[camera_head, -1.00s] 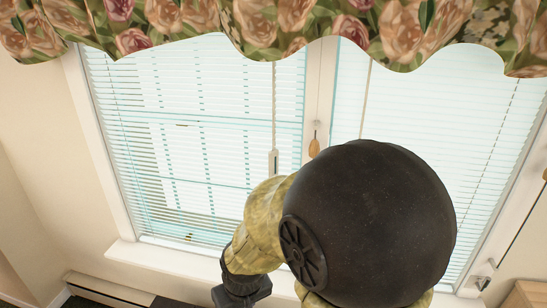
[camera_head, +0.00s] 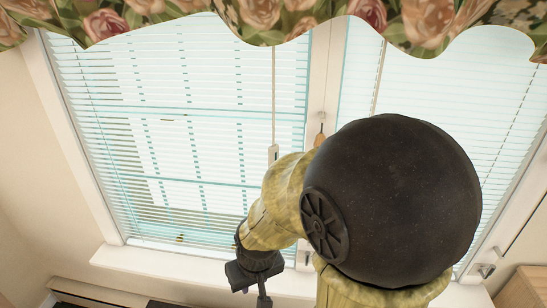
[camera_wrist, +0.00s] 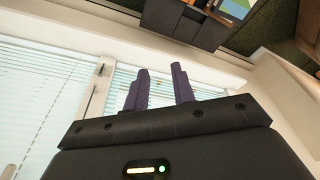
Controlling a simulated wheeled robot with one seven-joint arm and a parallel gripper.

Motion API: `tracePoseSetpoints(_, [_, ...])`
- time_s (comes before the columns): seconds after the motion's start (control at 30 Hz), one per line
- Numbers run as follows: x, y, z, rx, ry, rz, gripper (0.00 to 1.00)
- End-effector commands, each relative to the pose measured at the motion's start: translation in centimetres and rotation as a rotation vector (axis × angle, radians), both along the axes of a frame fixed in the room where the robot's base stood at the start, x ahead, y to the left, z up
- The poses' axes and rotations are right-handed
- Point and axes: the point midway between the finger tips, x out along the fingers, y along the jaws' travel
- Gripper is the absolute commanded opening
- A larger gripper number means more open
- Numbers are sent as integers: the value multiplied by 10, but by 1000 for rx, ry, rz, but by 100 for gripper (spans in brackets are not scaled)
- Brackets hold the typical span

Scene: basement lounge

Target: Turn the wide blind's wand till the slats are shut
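Two slatted white blinds hang side by side in the window: a left blind (camera_head: 150,90) and a right blind (camera_head: 440,110). I cannot tell for sure which is the wide one. Bright gaps show between the left blind's slats, so they stand open. A thin wand (camera_head: 273,100) hangs by the left blind's right edge, with a pale handle (camera_head: 273,153) just above my arm. Another thin rod (camera_head: 377,75) hangs before the right blind. My gripper is low in front of the left blind, apart from the wand handle. In the wrist view my gripper (camera_wrist: 160,90) is open, with nothing between its fingers.
A floral valance (camera_head: 270,15) runs across the top. A wooden cord pull (camera_head: 319,140) hangs at the middle post. The window sill (camera_head: 150,262) runs below, with a heater (camera_head: 75,292) under it. A wooden cabinet (camera_head: 525,287) stands at the lower right.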

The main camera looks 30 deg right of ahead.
Motion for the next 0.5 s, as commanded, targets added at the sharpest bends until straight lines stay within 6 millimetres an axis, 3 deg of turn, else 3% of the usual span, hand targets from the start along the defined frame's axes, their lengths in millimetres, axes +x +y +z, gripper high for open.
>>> tracePoseSetpoints(0.13, [12, 4, 3, 14, -34, -9, 25])
tracePoseSetpoints(0.23, [39, 12, 8, 42, -110, -38, 25])
tracePoseSetpoints(0.5, [163, 31, 43, 94, -493, -220, 25])
